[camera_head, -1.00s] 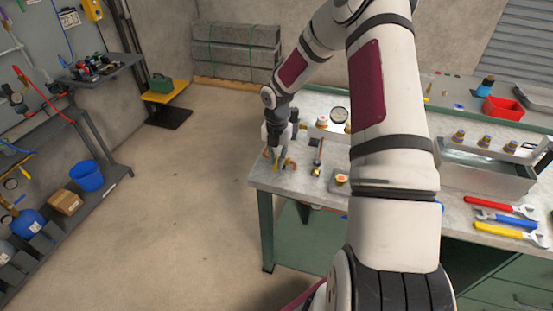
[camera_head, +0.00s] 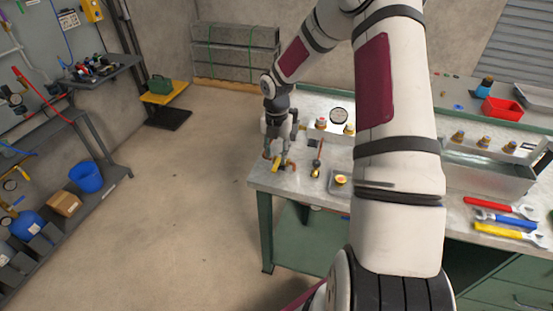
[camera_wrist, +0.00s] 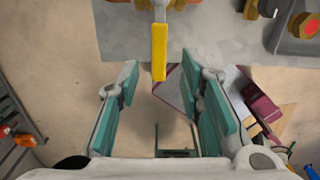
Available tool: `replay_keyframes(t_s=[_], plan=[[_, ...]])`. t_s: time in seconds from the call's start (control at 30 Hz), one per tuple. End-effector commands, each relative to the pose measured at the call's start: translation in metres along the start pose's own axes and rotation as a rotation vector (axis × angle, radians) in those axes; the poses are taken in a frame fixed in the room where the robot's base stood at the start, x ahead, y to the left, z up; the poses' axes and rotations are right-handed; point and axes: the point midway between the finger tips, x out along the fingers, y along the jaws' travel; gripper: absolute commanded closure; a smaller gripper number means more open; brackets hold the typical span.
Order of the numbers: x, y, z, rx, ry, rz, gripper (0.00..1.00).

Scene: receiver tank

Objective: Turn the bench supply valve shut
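The bench supply valve has a yellow lever (camera_head: 278,161) and copper-coloured pipe ends, at the bench's near left corner. In the wrist view the yellow lever (camera_wrist: 159,50) points down the picture from the valve body at the top edge. My gripper (camera_head: 280,148) is over the valve in the head view, pointing down. In the wrist view my gripper (camera_wrist: 162,92) is open, with its teal finger pads well apart. The lever's free end appears between the fingertips, touching neither pad. I cannot tell its depth relative to them. The fingers partly hide the valve in the head view.
A pressure gauge (camera_head: 339,115), small fittings (camera_head: 321,123) and a block with a red-centred knob (camera_head: 341,180) are on the bench (camera_head: 310,189). Wrenches (camera_head: 500,206) and a metal trough (camera_head: 487,172) lie farther right.

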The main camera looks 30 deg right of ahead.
Motion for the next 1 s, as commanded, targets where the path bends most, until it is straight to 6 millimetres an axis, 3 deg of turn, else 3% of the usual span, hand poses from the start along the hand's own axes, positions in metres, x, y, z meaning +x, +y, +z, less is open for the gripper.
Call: replay_keyframes(t_s=[0.2,0.4,0.6,1.0], plan=[[-0.047,0.0,0.001,0.0,-0.003,0.001,0.66],[-0.076,0.0,0.001,0.0,-0.002,0.0,0.66],[-0.087,0.0,0.0,-0.001,-0.001,0.0,0.66],[-0.087,0.0,0.0,-0.001,0.0,0.0,0.66]])
